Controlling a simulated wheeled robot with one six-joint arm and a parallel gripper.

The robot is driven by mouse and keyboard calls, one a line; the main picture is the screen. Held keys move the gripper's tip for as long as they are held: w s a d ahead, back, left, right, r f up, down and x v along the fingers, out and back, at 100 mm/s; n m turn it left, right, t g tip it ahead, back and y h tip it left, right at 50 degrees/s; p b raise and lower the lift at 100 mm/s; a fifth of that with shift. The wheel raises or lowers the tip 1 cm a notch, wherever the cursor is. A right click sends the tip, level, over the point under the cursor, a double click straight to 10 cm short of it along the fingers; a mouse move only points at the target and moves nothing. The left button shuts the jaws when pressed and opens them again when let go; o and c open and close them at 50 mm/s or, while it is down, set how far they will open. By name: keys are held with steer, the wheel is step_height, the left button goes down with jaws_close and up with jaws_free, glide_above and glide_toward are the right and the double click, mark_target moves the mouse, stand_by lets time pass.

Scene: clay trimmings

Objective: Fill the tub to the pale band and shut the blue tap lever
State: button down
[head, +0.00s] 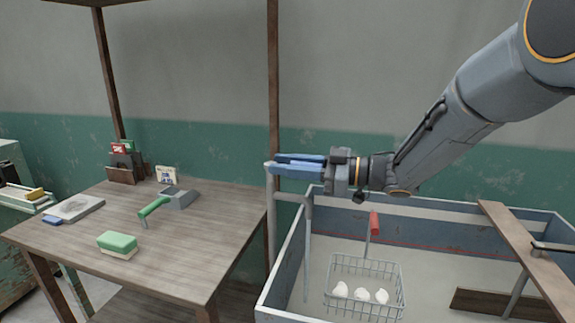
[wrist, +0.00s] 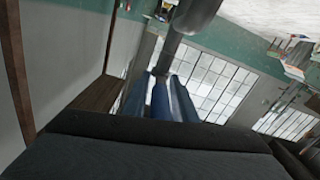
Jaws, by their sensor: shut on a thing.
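My gripper (head: 283,163) is at the top of a grey standpipe (head: 271,220) at the tub's left back corner. Its blue fingers are shut on the blue tap lever (wrist: 160,100), which shows between them in the wrist view; in the head view the fingers mostly hide it. The tub (head: 283,268) has blue-grey walls. A pale band (head: 430,209) runs along its inner back wall, with a thin red line below. A thin grey vertical strip drops from the tap into the tub; I cannot tell pipe from water. The water level is unclear.
A wire basket (head: 366,272) with white lumps and a red handle (head: 375,223) is in the tub. A plank (head: 520,250) crosses its right side. The wooden table (head: 190,235) at left holds a green-topped block (head: 117,243) and a green-handled tool (head: 154,207).

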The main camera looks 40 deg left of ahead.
mark_target(319, 166)
steer(key=c, duration=1.7)
jaws_free()
steer(key=shift+w+a+r, duration=0.1)
steer(key=shift+w+r, duration=0.05)
steer(key=shift+r, duration=0.05)
steer(key=shift+o, duration=0.3)
steer(key=shift+f, duration=0.1)
steer(key=b+v, duration=0.1)
steer(key=v, duration=0.6)
steer(key=shift+d, duration=0.4)
